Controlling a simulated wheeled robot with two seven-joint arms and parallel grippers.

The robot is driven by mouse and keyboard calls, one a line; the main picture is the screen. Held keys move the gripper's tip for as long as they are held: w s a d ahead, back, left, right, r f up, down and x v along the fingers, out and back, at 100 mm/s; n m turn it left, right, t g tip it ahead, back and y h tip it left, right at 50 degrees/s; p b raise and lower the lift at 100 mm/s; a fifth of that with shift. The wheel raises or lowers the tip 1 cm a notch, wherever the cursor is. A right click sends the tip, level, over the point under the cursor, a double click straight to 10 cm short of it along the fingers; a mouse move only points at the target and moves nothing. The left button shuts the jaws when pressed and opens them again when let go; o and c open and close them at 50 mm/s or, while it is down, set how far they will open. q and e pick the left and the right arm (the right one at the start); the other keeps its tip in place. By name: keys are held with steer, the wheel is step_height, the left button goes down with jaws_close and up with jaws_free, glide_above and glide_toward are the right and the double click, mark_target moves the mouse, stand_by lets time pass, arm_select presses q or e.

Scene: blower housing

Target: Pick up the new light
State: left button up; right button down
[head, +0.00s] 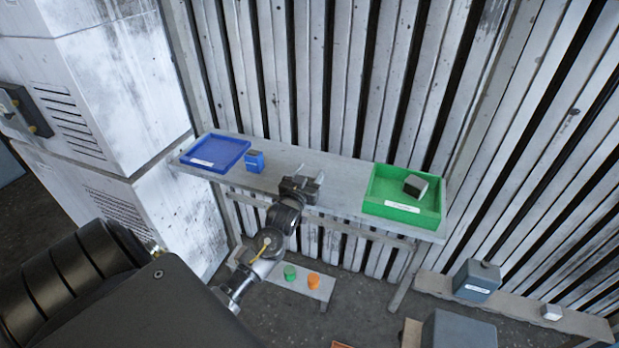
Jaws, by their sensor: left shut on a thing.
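My left gripper (308,177) is over the middle of the grey table, between the blue tray and the green bin. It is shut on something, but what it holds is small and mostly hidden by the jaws. I cannot make out its shape, or tell whether it is the new light. No thing elsewhere in view can be clearly told as the new light. My right gripper is not in view.
The table (350,187) holds an empty blue tray (243,142), a small blue block-like item (254,161) and a green bin (376,205) with a grey box (415,185) inside. Green (290,272) and orange (313,280) pieces stand on a low bench. A slatted wall is behind.

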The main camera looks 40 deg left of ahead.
arm_select(q)
steer(key=shift+c, duration=1)
steer(key=shift+r+b, duration=0.35)
steer(key=shift+r, duration=0.15)
steer(key=s+d+r+b, duration=0.2)
steer(key=s+d+r, duration=0.4)
steer(key=d+r, duration=0.6)
steer(key=shift+s+d, duration=0.2)
steer(key=shift+d, duration=0.1)
